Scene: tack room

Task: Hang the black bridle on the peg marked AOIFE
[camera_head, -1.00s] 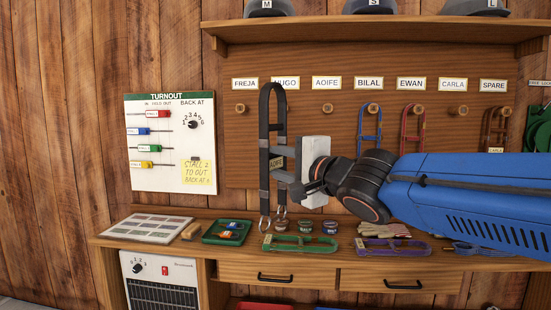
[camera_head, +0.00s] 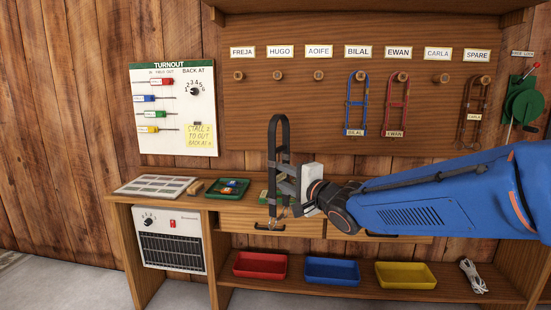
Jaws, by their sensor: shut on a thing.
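The black bridle (camera_head: 285,131) hangs upright as a long loop in my gripper (camera_head: 284,183), which is shut on its lower half. Its lower end and metal rings are in front of the bench's front edge. The AOIFE peg (camera_head: 318,76) is a bare wooden knob under its AOIFE label (camera_head: 318,51), on the board above and slightly right of the bridle.
FREJA, HUGO and CARLA pegs are bare. A blue bridle (camera_head: 349,105), a red bridle (camera_head: 383,108) and a brown bridle (camera_head: 486,95) hang on BILAL, EWAN and SPARE. The bench (camera_head: 235,212) holds a green tray (camera_head: 243,187); my arm hides its right part.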

